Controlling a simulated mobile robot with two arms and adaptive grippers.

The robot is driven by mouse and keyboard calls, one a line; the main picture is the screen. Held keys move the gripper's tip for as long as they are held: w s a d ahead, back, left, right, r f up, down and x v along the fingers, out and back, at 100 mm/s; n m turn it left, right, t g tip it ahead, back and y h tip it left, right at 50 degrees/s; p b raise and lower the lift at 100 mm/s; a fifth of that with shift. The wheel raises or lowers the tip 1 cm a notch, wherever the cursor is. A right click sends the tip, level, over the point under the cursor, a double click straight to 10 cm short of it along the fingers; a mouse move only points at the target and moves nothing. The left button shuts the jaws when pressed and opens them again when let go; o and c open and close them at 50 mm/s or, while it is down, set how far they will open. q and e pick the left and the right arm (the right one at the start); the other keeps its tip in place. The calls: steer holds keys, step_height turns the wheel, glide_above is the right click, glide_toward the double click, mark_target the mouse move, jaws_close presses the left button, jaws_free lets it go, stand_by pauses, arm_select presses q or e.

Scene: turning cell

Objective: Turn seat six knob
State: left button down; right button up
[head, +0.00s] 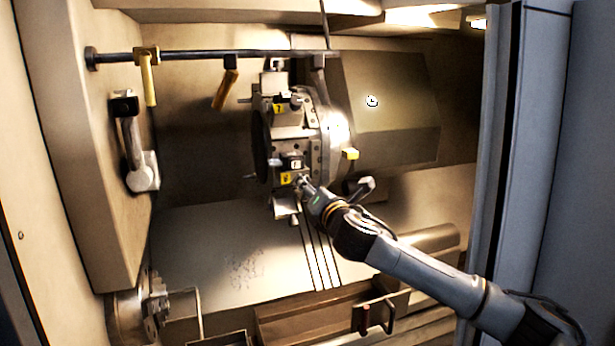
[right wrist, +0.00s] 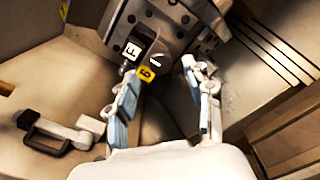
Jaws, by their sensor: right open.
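The turret (head: 318,125) stands in the middle of the head view. Its seat six has a yellow label marked 6 (head: 286,178), which also shows in the right wrist view (right wrist: 146,73). Beside that label, in the wrist view, is a dark part with a white line (right wrist: 160,62), which looks like the knob. A dark block with a white mark (right wrist: 130,51) sits to its left. My right gripper (head: 303,184) is close in front of seat six. Its fingers (right wrist: 165,88) are apart, with nothing between them, and the seat lies beyond their tips. My left gripper is not in view.
Another seat with a yellow 7 label (head: 279,108) is higher on the turret. A rail (head: 205,54) with hanging yellow-handled tools (head: 148,80) runs above left. A grey-handled fitting (head: 138,155) is on the left wall. A blue-grey door edge (head: 500,150) stands right of the opening.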

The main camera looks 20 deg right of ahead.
steer(key=shift+w+p, duration=0.3)
steer(key=shift+w, duration=1.15)
jaws_close()
steer(key=shift+m, duration=0.3)
steer(key=shift+f+m+b, duration=0.15)
steer(key=shift+m+b, duration=1.25)
steer(key=shift+m, duration=7.3)
